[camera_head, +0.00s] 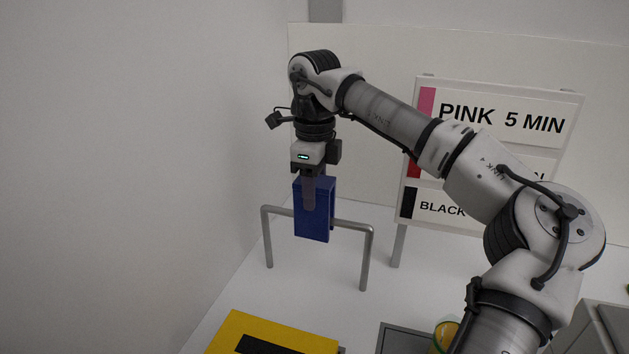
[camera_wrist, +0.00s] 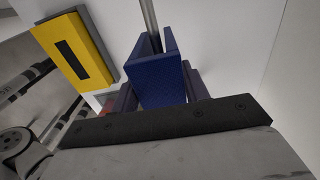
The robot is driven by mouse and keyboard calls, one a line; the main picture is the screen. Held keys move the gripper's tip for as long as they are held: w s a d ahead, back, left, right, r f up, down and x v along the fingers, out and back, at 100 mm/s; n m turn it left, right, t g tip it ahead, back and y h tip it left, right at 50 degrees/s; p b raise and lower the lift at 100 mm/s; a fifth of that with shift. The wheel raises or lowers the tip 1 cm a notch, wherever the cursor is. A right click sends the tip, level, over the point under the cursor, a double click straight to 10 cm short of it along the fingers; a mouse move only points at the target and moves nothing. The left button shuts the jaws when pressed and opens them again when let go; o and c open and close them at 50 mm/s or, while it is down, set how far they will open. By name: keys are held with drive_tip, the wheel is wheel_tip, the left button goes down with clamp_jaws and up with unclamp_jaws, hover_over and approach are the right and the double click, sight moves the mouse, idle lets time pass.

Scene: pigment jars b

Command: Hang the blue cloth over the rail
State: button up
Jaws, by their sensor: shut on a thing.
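The blue cloth (camera_head: 315,222) is folded over the grey rail (camera_head: 350,225), with a flap hanging on each side of the bar. My gripper (camera_head: 309,190) is above the rail, pointing down, and shut on the upper part of the cloth. In the wrist view the cloth (camera_wrist: 155,80) sits between my two fingers (camera_wrist: 158,88), and the rail (camera_wrist: 151,22) runs away from it between the two flaps.
A yellow box with a black strip (camera_head: 275,335) lies in front of the rail; it also shows in the wrist view (camera_wrist: 88,35). A sign board (camera_head: 487,150) reading "PINK 5 MIN" stands behind. A grey tray (camera_head: 385,340) and a yellow-green jar (camera_head: 444,335) are at the front.

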sight(315, 213)
drive_tip(key=shift+f+b, duration=1.6)
drive_tip(key=shift+f, duration=1.45)
drive_tip(key=o, duration=1.1)
drive_tip(key=shift+c, duration=0.2)
drive_tip(key=shift+r, duration=0.1)
drive_tip(key=shift+r+p, duration=2.5)
drive_tip(key=shift+r, duration=0.45)
